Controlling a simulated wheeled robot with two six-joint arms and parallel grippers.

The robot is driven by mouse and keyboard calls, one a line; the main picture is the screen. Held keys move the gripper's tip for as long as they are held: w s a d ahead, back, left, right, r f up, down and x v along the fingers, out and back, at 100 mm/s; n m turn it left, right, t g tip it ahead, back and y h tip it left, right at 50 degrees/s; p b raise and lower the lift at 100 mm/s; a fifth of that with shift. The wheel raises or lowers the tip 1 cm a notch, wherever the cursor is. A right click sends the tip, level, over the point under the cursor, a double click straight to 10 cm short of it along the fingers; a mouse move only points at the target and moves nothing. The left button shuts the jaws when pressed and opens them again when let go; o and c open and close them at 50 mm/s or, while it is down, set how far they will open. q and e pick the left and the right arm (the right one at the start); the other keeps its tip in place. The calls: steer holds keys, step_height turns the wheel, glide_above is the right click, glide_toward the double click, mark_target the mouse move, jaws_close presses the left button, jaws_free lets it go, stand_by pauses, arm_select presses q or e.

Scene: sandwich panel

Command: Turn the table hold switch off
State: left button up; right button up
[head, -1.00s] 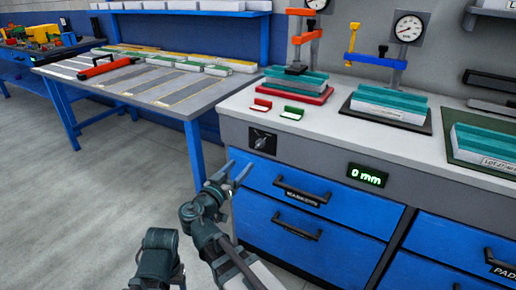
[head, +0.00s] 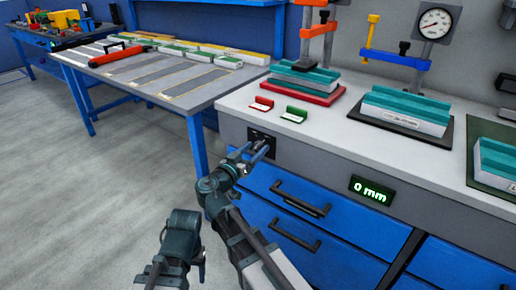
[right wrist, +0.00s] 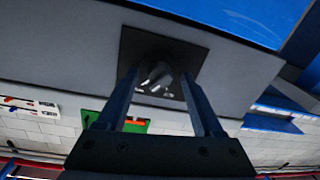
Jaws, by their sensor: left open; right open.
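The switch is a knob on a dark square plate (head: 258,135) on the grey front panel, above the blue drawers. My right gripper (head: 258,151) is in front of it and partly covers it in the head view. In the right wrist view the knob (right wrist: 160,78) shows between the two open fingers of the right gripper (right wrist: 162,95), with a gap on both sides. I cannot tell how far the fingertips reach around it. My left gripper (head: 178,255) is low in the head view, away from the bench; its fingers are hard to make out.
Red (head: 262,103) and green (head: 294,114) pieces lie on the worktop (head: 330,125) above. A table (head: 170,85) stands at the left.

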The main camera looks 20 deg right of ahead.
jaws_close()
steer(key=shift+n, duration=0.3)
steer(key=n, duration=0.3)
steer(key=shift+p, duration=0.3)
steer(key=n, duration=0.3)
steer(key=shift+r+n, duration=0.1)
steer(key=shift+n, duration=0.2)
steer(key=n+g+p, duration=0.1)
steer(key=n, duration=0.5)
steer(key=shift+w, duration=0.1)
stand_by(0.3)
jaws_free()
